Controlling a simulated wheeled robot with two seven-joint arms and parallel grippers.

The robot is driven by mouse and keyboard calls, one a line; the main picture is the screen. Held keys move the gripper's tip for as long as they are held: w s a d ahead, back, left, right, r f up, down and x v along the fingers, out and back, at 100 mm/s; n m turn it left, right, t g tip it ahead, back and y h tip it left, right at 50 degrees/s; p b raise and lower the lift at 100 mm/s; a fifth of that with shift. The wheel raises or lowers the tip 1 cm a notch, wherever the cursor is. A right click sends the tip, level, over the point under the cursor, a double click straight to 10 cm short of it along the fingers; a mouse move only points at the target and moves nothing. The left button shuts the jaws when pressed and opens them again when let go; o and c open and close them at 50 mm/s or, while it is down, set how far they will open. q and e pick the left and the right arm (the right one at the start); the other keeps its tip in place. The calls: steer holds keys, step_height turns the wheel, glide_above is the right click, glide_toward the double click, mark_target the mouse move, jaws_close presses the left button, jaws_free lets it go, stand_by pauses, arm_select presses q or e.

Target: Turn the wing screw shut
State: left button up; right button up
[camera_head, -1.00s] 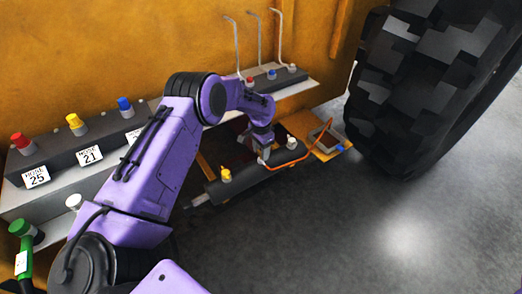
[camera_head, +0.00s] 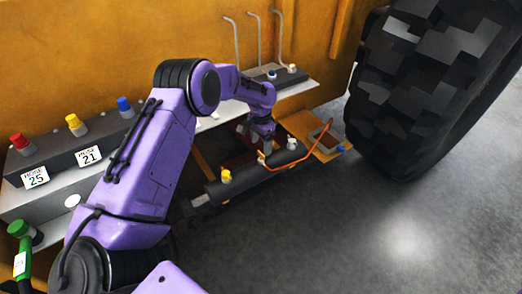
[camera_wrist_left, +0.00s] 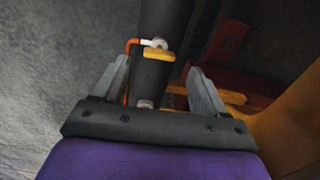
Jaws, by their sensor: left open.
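A dark cylinder (camera_head: 250,177) lies low beside the orange machine wall. It also shows in the left wrist view (camera_wrist_left: 152,80), running between my fingers. A small yellow bar (camera_wrist_left: 158,54), which looks like the wing screw, lies across it just below a pale round fitting (camera_wrist_left: 155,43). In the head view the yellow piece (camera_head: 261,156) is small, just under my left gripper (camera_head: 262,137). In the wrist view my left gripper (camera_wrist_left: 158,70) is open, one finger on each side of the cylinder and the bar, with gaps visible. My right gripper is not in view.
An orange hose (camera_head: 300,156) curves along the cylinder. A yellow cap (camera_head: 226,176) and a white cap (camera_head: 291,144) stand on it. A grey shelf (camera_head: 300,82) with bent pipes is behind. A large tyre (camera_head: 430,90) stands right. The floor in front is clear.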

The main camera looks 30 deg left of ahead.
mark_target(261, 153)
arm_select(q)
step_height(261, 153, up, 6)
steer(key=shift+r, duration=0.2)
stand_by(0.4)
